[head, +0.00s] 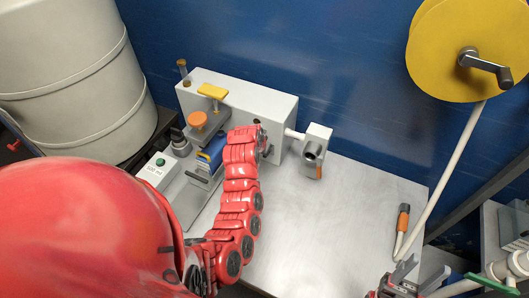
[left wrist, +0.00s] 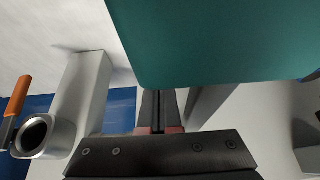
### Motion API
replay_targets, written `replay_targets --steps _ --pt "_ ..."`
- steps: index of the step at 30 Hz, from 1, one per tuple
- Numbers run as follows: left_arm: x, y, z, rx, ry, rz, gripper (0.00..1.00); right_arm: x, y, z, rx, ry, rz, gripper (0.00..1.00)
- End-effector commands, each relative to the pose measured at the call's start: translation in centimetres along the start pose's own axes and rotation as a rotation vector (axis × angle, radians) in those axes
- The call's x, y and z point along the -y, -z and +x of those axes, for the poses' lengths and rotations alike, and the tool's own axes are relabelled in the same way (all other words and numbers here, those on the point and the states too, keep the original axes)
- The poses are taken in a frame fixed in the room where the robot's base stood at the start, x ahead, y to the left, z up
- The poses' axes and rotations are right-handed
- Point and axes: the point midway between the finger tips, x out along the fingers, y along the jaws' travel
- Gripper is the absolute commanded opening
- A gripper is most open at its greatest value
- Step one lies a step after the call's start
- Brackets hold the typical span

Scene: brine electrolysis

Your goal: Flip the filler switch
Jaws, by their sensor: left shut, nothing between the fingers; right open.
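The filler's grey spout block (head: 318,136) sticks out to the right of a white housing (head: 262,112). An orange lever (head: 319,172), which looks like the switch, hangs at the spout's lower end. In the left wrist view the lever (left wrist: 18,97) is at the left edge, beside the round spout mouth (left wrist: 33,133). My left gripper (left wrist: 159,108) is shut and empty, apart from the lever and to its right in that view. My red left arm hides this gripper in the head view. My right gripper (head: 420,274) is open at the bottom right, far from the spout.
A large teal surface (left wrist: 215,40) fills the upper right of the left wrist view, close to the fingers. A green button box (head: 158,170) and orange knob (head: 197,120) are left of my arm. The metal bench (head: 320,235) is clear in the middle. A yellow reel (head: 440,45) hangs upper right.

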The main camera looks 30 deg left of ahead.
Motion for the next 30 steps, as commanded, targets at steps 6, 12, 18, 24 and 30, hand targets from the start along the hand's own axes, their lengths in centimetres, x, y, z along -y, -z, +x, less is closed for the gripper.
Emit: replay_targets --steps 6,12,18,24,30 --pt "0.0 0.1 -0.2 0.001 0.000 0.000 0.00 0.0 0.0 0.0 0.000 0.000 0.000 0.50" --pt "0.0 0.5 -0.9 0.002 -0.001 0.000 0.00 0.0 0.0 0.1 0.000 0.000 0.000 0.50" --pt "-0.1 0.7 -1.4 0.003 -0.001 0.000 0.00 0.0 0.0 0.2 0.000 0.000 0.000 0.50" --pt "0.0 0.7 -1.4 0.002 -0.001 0.000 0.00 0.0 0.0 0.2 0.000 0.000 0.000 0.50" --pt "0.0 1.8 -2.0 0.000 0.000 0.001 0.00 0.0 0.0 -0.1 0.000 0.000 0.000 0.50"
